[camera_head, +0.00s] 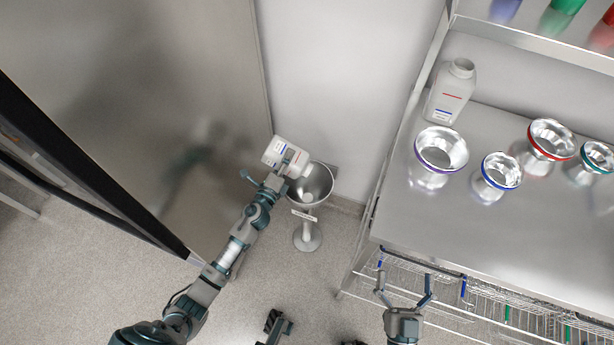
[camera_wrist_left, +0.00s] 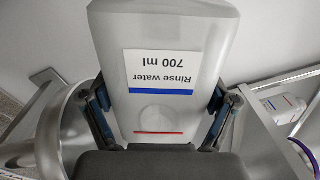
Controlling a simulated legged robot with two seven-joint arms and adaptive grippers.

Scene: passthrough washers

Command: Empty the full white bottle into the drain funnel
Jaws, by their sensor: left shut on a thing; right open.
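A white bottle (camera_head: 273,150) with a label is tilted over the left rim of the metal drain funnel (camera_head: 322,181). My left gripper (camera_head: 278,170) is shut on this bottle. In the left wrist view the bottle (camera_wrist_left: 215,50) sits between the fingers, and its upside-down label reads "Rinse water 700 ml". A curved metal rim, seemingly the funnel, shows at left there (camera_wrist_left: 52,130). I cannot see any liquid flowing. A second white bottle (camera_head: 450,95) stands upright on the metal table. My right gripper (camera_head: 404,280) is open and empty in front of the table.
A steel panel (camera_head: 150,90) stands left of the funnel.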

